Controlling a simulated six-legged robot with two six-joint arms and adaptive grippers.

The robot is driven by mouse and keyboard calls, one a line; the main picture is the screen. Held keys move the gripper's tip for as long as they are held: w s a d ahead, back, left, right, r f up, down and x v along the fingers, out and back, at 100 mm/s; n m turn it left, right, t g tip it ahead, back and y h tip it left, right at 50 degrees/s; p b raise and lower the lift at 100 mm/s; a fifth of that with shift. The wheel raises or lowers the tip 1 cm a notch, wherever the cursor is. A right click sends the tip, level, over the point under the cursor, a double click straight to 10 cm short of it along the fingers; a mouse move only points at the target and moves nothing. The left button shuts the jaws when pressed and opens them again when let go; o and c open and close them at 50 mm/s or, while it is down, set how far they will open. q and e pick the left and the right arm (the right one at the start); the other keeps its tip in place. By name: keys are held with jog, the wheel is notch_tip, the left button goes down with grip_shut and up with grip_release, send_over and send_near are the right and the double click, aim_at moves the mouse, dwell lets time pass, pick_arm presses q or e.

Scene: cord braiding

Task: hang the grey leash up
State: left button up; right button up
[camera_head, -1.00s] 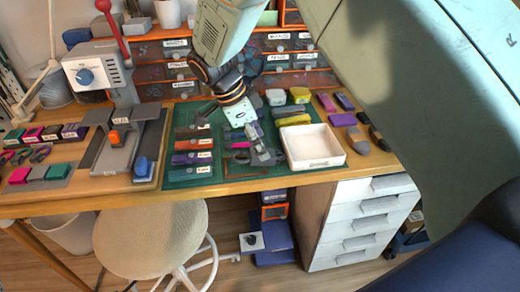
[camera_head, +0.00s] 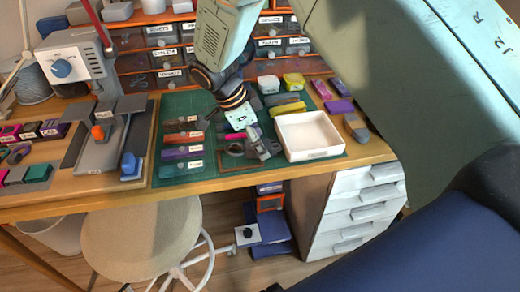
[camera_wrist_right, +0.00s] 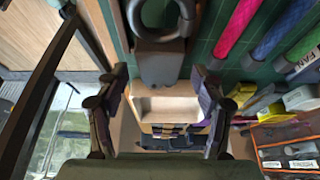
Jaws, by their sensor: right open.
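A grey loop (camera_head: 234,149), which looks like part of the grey leash, lies on the green cutting mat (camera_head: 182,104) in the head view. In the right wrist view a thick grey ring (camera_wrist_right: 184,28) shows at the top, with a dark grey block-like piece (camera_wrist_right: 157,68) below it. My right gripper (camera_head: 262,149) reaches down over the mat, just right of the loop. In the wrist view its two fingers (camera_wrist_right: 162,95) stand wide apart with nothing clasped between them. My left gripper is not in view.
A white tray (camera_head: 309,155) stands close right of my right gripper. A grey press (camera_head: 108,105) stands at left, drawers (camera_head: 160,62) at the back. A stool (camera_head: 140,238) is in front of the table.

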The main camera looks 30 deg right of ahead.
jog(key=shift+x, duration=0.8)
jog(key=shift+s+d, duration=0.15)
jog(key=shift+d, duration=0.2)
jog(key=shift+a, duration=0.3)
jog(key=c, duration=0.3)
jog(key=shift+d, duration=0.2)
jog(key=c, duration=0.4)
jog(key=shift+a, duration=0.15)
jog(key=c, duration=0.5)
jog(key=shift+c, duration=0.7)
